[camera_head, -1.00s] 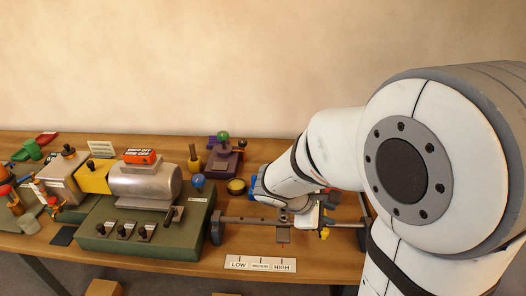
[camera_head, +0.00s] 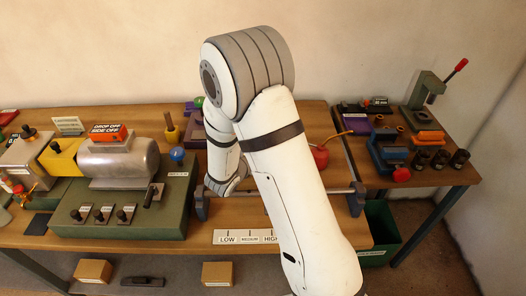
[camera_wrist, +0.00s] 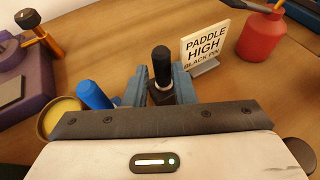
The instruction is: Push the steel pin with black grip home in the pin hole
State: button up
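The steel pin's black grip (camera_wrist: 161,66) stands upright at the centre of the wrist view, above a dark block. My gripper (camera_wrist: 160,88) has its blue-grey fingers on either side of the grip's lower part. Whether they press on it is not clear. The pin's steel shank and the pin hole are hidden. A white sign (camera_wrist: 206,46) reading "PADDLE HIGH BLACK PIN" stands just right of the grip. In the head view my arm hides the gripper and the pin.
A purple fixture (camera_wrist: 22,85) is farther left. A red oil can (camera_wrist: 262,38) stands at right. The LOW-MEDIUM-HIGH scale (camera_head: 228,237) lies at the table's front.

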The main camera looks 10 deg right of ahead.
jog(key=p+x, duration=0.1)
jog(key=x, duration=0.4)
jog(key=shift+d+f, duration=0.1)
jog(key=shift+f, duration=0.15)
grip_shut()
